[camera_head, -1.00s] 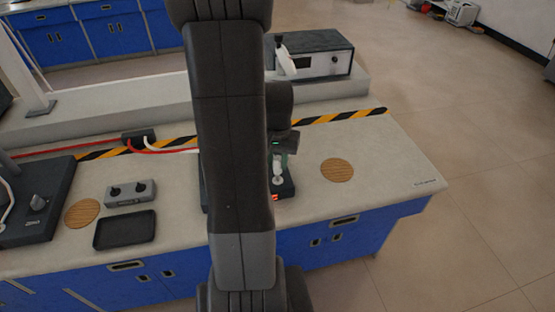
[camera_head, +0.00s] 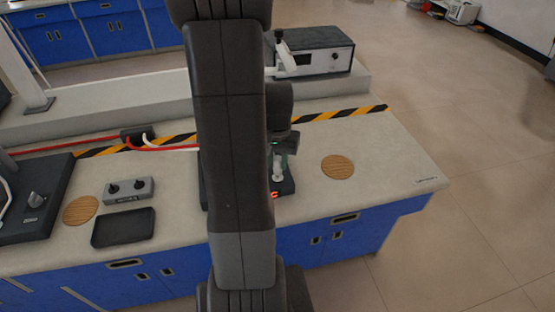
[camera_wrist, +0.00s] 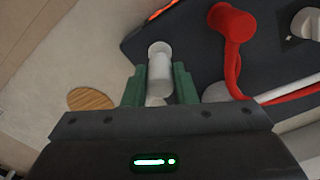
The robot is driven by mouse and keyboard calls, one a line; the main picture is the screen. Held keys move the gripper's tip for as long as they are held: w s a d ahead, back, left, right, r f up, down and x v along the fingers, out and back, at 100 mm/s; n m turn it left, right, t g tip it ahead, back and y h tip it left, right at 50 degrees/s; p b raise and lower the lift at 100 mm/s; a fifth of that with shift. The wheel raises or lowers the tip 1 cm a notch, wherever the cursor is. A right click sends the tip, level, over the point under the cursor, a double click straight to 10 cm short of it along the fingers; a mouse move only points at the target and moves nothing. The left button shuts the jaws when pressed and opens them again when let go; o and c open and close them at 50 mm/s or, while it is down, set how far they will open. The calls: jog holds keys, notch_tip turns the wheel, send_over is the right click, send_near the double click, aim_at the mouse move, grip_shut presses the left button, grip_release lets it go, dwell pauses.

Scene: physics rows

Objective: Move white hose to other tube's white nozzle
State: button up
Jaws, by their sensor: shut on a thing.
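My gripper (camera_wrist: 160,85) has green fingers on both sides of a white cylindrical hose end (camera_wrist: 159,76) and is shut on it. The hose end lines up with a round white nozzle (camera_wrist: 158,48) on a dark base (camera_wrist: 190,38); I cannot tell whether they are fully joined. A red hose (camera_wrist: 233,55) curves from its red fitting to the right of my gripper. In the head view, my gripper (camera_head: 282,161) is low over the dark base, with white parts (camera_head: 278,172) below it. My arm hides much of this base and the hoses there.
A wooden disc (camera_head: 338,167) lies right of the base. A black tray (camera_head: 123,228), a grey two-knob box (camera_head: 129,191) and another wooden disc (camera_head: 81,211) lie to the left. A dark instrument box (camera_head: 313,52) stands behind.

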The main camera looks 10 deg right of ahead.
jog(key=shift+f+b, duration=0.8)
jog(key=shift+f, duration=0.25)
dwell(0.7)
jog(key=o, duration=1.5)
jog(key=shift+r, duration=0.2)
jog(key=shift+r+p, duration=2.75)
jog(key=shift+r, duration=0.65)
jog(key=shift+f, duration=0.15)
jog(key=shift+f+b, duration=2.75)
jog(key=shift+f, duration=0.7)
